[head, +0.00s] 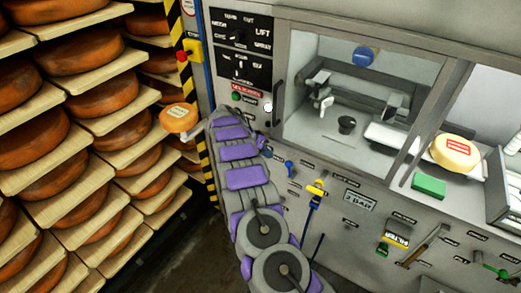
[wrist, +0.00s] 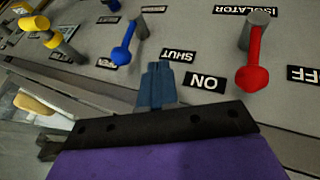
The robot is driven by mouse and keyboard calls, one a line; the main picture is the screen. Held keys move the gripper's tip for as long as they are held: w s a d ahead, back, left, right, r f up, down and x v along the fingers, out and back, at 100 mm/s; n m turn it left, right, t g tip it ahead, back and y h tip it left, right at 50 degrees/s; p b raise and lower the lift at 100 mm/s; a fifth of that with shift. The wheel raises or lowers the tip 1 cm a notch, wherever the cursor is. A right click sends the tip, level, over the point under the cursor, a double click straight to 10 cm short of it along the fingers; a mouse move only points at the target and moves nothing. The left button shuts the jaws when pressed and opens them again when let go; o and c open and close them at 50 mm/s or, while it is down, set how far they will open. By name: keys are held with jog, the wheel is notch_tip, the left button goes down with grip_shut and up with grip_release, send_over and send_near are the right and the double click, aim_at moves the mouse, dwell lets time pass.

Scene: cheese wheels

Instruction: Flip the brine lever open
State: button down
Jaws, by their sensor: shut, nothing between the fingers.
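A blue lever (wrist: 126,42) with a round knob shows in the wrist view, its knob close to the label OPEN (wrist: 107,63) and apart from the label SHUT (wrist: 178,55). It also shows in the head view (head: 289,165) on the grey panel. Its name plate is too small to read, so I cannot confirm it is the brine lever. My gripper (wrist: 158,75) is shut and empty, with its fingertips just beside the blue knob, on the SHUT side. I cannot tell whether they touch.
A red lever (wrist: 252,60) labelled ISOLATOR is on the other side of my gripper. A yellow lever (wrist: 45,32) stands beyond the blue one, also in the head view (head: 315,190). Cheese racks (head: 85,140) fill the left. A cheese wheel (head: 455,152) rests in the cabinet.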

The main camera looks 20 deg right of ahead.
jog(key=s+d, duration=0.1)
jog(key=s+d+f+b, duration=0.1)
jog(key=d, duration=0.1)
jog(key=s+d+f, duration=0.1)
jog(key=shift+d+f, duration=0.1)
jog(key=shift+d, duration=0.05)
jog(key=shift+a, duration=0.2)
dwell(0.4)
